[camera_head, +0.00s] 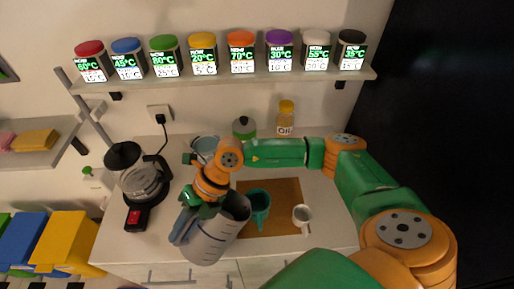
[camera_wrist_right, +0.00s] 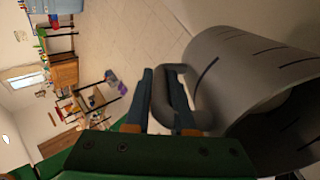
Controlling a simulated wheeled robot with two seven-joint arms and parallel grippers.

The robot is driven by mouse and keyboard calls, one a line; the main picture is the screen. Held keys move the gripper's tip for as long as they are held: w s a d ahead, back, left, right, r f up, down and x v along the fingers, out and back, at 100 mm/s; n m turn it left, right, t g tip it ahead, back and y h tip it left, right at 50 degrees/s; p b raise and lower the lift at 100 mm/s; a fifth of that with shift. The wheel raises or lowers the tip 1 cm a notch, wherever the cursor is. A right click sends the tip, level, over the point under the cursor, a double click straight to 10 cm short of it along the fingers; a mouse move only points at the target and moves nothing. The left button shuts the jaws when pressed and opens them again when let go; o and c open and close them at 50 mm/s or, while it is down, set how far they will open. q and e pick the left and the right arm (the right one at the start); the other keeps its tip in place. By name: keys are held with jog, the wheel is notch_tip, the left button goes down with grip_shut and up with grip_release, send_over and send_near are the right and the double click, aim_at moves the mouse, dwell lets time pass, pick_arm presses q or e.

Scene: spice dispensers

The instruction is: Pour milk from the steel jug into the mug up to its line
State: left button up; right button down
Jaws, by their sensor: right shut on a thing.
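The grey steel jug (camera_head: 208,238) has dark measuring marks on its side. It is held above the counter's front edge, left of the mugs, with its mouth leaning toward the upper right in the head view. My right gripper (camera_head: 190,207) is shut on the jug's handle; in the right wrist view the grey handle (camera_wrist_right: 168,98) sits between the fingers, beside the jug wall (camera_wrist_right: 235,75). A teal mug (camera_head: 259,203) and a smaller white mug (camera_head: 302,216) stand on a brown board (camera_head: 284,191). A fill line and the jug's contents cannot be made out. My left gripper is out of view.
A coffee maker (camera_head: 139,178) and a black device with a red display (camera_head: 136,217) stand on the left. A pot (camera_head: 243,128) and oil bottle (camera_head: 286,115) are behind my arm. Several spice dispensers line the shelf (camera_head: 220,79) above.

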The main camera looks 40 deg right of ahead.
jog(key=shift+w+d+r+y+b, duration=0.2)
jog(key=shift+d+r+y+b, duration=0.1)
jog(key=shift+d+y, duration=0.2)
jog(key=shift+s+r, duration=0.1)
jog(key=shift+r, duration=0.05)
jog(key=shift+d+r+y+b, duration=0.2)
jog(key=shift+y+b, duration=0.1)
jog(key=shift+b, duration=0.2)
jog(key=shift+r, duration=0.1)
jog(key=shift+d+r+y+b, duration=0.2)
jog(key=shift+y+b, duration=0.1)
jog(key=shift+b, duration=0.1)
jog(key=shift+r, duration=0.1)
jog(key=shift+d+r+y+b, duration=0.15)
jog(key=shift+d+y+b, duration=0.15)
jog(key=shift+b, duration=0.15)
jog(key=shift+r, duration=0.2)
jog(key=shift+d+r+b, duration=0.2)
jog(key=shift+b, duration=0.25)
